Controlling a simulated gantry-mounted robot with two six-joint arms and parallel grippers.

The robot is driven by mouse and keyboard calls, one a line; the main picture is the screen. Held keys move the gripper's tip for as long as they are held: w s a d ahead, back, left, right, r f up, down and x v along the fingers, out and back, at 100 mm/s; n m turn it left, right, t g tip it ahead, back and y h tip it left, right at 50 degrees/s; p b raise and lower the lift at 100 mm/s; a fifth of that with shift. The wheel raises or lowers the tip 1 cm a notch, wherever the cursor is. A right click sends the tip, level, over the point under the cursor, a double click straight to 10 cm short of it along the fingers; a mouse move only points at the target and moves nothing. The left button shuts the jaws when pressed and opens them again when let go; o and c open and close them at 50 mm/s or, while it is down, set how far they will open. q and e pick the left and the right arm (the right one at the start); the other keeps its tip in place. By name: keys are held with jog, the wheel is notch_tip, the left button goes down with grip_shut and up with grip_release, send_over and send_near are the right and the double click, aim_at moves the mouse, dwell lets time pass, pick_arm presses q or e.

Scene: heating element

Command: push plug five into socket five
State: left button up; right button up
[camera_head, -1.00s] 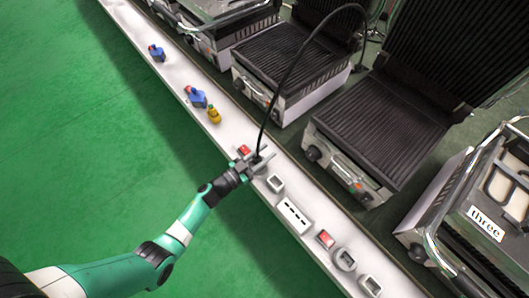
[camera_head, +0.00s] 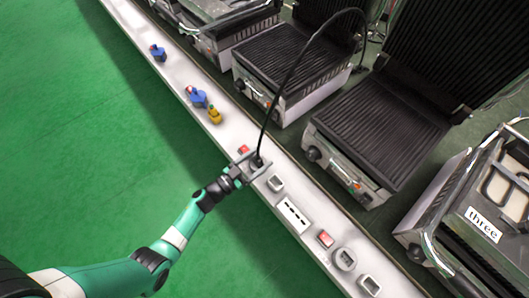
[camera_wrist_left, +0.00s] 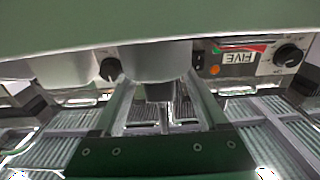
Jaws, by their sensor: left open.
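The black cable (camera_head: 266,118) runs down to a dark plug (camera_head: 258,160), which sits at a grey round socket on the white ledge, beside a red switch. Whether it is fully seated cannot be told. My left gripper (camera_head: 254,164) is open, its fingertips on either side of the plug's place. In the left wrist view the open fingers (camera_wrist_left: 162,108) flank a round grey body (camera_wrist_left: 155,62) with a narrower dark part below it. An upside-down FIVE label (camera_wrist_left: 239,57) shows beside it. My right gripper is not in view.
The white ledge (camera_head: 228,133) also holds blue plugs (camera_head: 197,98), a yellow plug (camera_head: 215,116), a square socket (camera_head: 275,183), a long multi-socket strip (camera_head: 293,216) and another red switch (camera_head: 326,239). Contact grills (camera_head: 375,135) stand behind. Green floor in front is clear.

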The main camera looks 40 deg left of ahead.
pick_arm(q)
jog(key=s+p, duration=0.2)
jog(key=s, duration=0.7)
jog(key=shift+a+p, duration=0.35)
jog(key=shift+p, duration=0.05)
